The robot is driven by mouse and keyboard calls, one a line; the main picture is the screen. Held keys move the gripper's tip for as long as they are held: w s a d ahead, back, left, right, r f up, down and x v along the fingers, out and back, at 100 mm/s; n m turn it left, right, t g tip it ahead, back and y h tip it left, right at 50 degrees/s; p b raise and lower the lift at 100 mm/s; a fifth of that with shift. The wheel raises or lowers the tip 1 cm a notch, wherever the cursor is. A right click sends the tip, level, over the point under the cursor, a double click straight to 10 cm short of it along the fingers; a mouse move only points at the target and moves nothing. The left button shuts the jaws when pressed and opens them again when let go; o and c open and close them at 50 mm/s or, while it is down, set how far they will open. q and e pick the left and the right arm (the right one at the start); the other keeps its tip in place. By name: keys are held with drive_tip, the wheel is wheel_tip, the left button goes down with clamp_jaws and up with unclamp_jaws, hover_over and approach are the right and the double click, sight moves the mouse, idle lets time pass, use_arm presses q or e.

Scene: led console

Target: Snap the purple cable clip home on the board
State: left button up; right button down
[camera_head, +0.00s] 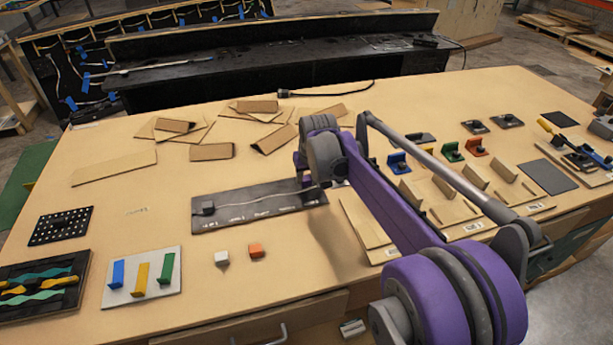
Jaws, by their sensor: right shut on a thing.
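The dark board (230,220) lies flat near the middle of the table, with pale printed labels along its front. A thin light cable runs across it from a small dark block (208,207) at its left end towards the right. My right gripper (309,179) is over the right end of the board, mostly hidden behind my purple arm. It is shut on a small purple piece (307,183), seemingly the purple cable clip, at the cable. Whether the clip touches the board cannot be told. My left gripper is not in view.
White (221,258) and orange (256,250) blocks lie in front of the board. A pale plate (120,295) with blue, yellow and green clips is at front left. Cardboard pieces (212,151) lie behind; wooden stands and coloured clips (475,147) fill the right side.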

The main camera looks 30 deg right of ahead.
drive_tip(key=shift+f+b, duration=0.55)
drive_tip(key=shift+f, duration=0.6)
idle(0.9)
idle(0.4)
drive_tip(key=shift+c, duration=2.3)
unclamp_jaws()
drive_tip(key=d+v, duration=0.1)
drive_tip(key=v, duration=0.9)
drive_tip(key=shift+s+a+r, duration=0.2)
drive_tip(key=shift+a+r, duration=0.2)
drive_tip(key=shift+a, duration=0.1)
drive_tip(key=shift+f, duration=0.1)
